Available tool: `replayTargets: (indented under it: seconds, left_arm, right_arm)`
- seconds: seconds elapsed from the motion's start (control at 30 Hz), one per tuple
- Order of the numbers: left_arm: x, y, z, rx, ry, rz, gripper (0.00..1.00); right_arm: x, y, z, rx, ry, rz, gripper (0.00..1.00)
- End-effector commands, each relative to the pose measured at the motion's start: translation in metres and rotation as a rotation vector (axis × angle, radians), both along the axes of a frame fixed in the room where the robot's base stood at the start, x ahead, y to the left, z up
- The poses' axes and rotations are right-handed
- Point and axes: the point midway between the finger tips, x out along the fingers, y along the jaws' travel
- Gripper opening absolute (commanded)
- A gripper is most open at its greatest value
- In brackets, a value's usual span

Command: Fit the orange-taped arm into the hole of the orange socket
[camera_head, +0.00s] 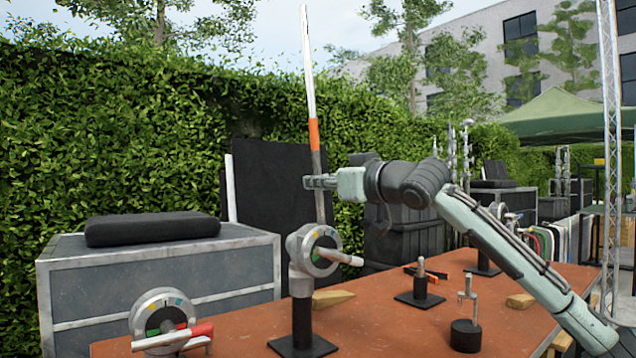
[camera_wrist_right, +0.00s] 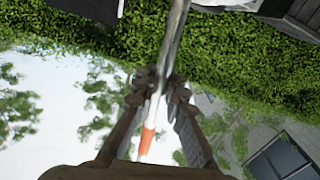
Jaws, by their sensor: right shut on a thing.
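The orange-taped arm (camera_head: 314,132) is a long thin rod, pale at the top, with an orange band and bare metal below. It stands nearly upright, top leaning slightly left. My right gripper (camera_head: 320,183) is shut on it below the band; in the right wrist view the rod passes between the fingers (camera_wrist_right: 160,88), with the orange band (camera_wrist_right: 148,138) visible. The rod's lower end is at the top edge of the middle round head (camera_head: 322,248), which has coloured marks including orange and green; I cannot tell whether it touches or enters a hole. My left gripper is not visible.
A second round head (camera_head: 160,315) with coloured marks and a red-taped rod stands at front left. The brown table (camera_head: 400,325) also holds short posts (camera_head: 420,280), a clamp stand (camera_head: 466,325) and wooden wedges (camera_head: 332,299). A grey case (camera_head: 100,285) stands behind left.

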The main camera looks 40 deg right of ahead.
Motion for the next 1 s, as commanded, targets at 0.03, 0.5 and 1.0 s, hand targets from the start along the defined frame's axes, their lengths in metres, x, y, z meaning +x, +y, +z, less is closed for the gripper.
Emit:
replayTargets:
  seconds: [0.03, 0.5, 1.0]
  left_arm:
    - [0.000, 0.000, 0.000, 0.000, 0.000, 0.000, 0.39]
    - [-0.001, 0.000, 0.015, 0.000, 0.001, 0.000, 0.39]
    - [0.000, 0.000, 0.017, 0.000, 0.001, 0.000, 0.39]
  right_arm:
    - [0.000, 0.000, 0.002, -0.001, -0.004, 0.000, 0.00]
    - [0.000, 0.002, 0.022, -0.002, -0.004, 0.000, 0.00]
    - [0.000, 0.005, 0.045, -0.003, -0.005, 0.001, 0.00]
